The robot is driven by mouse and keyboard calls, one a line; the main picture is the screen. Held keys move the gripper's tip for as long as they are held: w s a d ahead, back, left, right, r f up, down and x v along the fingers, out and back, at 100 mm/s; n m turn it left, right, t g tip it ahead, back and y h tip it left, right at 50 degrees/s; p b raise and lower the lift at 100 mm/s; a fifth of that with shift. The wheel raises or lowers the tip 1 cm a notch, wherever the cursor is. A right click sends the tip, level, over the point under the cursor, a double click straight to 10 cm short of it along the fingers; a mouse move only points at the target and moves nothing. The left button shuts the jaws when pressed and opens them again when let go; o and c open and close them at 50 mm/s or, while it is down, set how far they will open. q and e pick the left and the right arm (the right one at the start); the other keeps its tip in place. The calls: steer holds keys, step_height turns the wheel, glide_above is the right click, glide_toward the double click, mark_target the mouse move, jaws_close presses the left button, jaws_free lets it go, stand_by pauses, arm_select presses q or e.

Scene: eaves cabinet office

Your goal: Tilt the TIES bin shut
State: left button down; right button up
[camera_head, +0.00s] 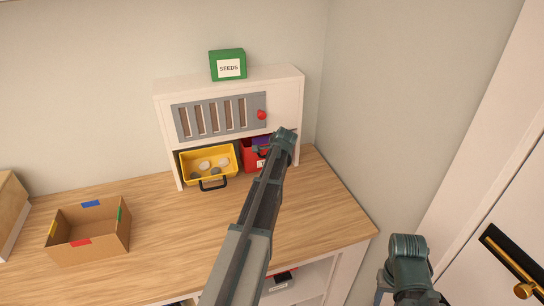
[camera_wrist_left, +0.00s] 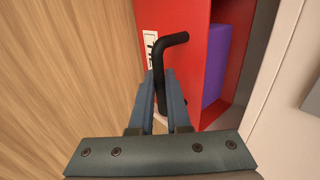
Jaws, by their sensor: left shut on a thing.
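The red bin (camera_head: 247,155) sits in the lower right opening of the white cabinet (camera_head: 290,95), tilted open with something purple (camera_wrist_left: 228,60) inside. It also fills the upper middle of the left wrist view (camera_wrist_left: 183,20), where a partly hidden white label shows on its front. Its black bent handle (camera_wrist_left: 172,43) stands between the fingers of my left gripper (camera_wrist_left: 161,80), which is shut on it. In the head view my left wrist covers much of this bin. Part of my right arm shows at the lower right, but its fingers are not visible.
A yellow bin (camera_head: 186,167) hangs open left of the red one, with several roundish items in it. A green SEEDS box (camera_head: 227,64) stands on top of the cabinet. A cardboard box (camera_head: 93,250) is at left on the wooden desk (camera_head: 165,235). A wall rises at right.

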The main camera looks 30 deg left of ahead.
arm_select(q)
steer(key=shift+w+a+r, duration=0.2)
steer(key=shift+w+a, duration=0.05)
steer(key=shift+a, duration=0.05)
stand_by(0.5)
steer(key=c, duration=1.2)
jaws_free()
steer(key=shift+d, duration=0.1)
steer(key=p+v, duration=1)
steer(key=v, duration=0.3)
steer(key=shift+s+r+p, duration=0.2)
steer(key=shift+r+p, duration=0.05)
steer(key=shift+p, duration=0.1)
